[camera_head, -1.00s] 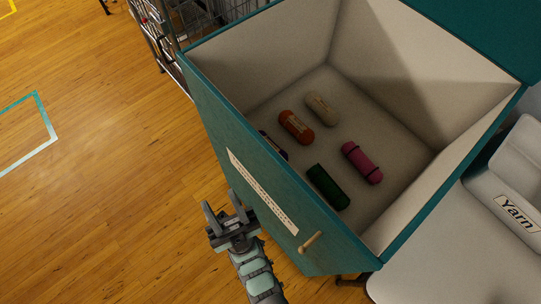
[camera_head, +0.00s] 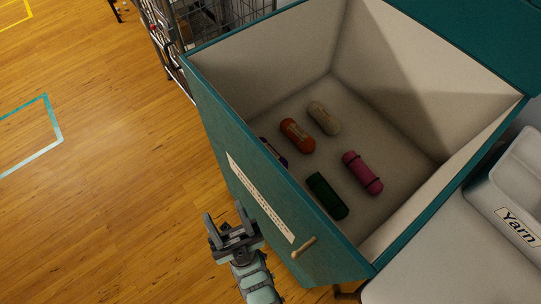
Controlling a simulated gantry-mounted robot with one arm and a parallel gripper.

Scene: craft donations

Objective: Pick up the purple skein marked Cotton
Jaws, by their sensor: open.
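A dark purple skein (camera_head: 272,149) lies on the floor of the teal bin (camera_head: 219,122), close to the bin's near left wall. The wall's rim hides much of it, and I cannot read its label. My gripper (camera_head: 226,222) is open and empty. It is outside the bin, in front of the near left wall and apart from the skein.
Also in the bin lie an orange skein (camera_head: 297,135), a beige skein (camera_head: 324,118), a green skein (camera_head: 327,195) and a pink skein (camera_head: 362,172). The near wall has a wooden handle (camera_head: 304,247). A white tub labelled Yarn (camera_head: 517,226) stands at right. A wire cart (camera_head: 205,30) stands behind.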

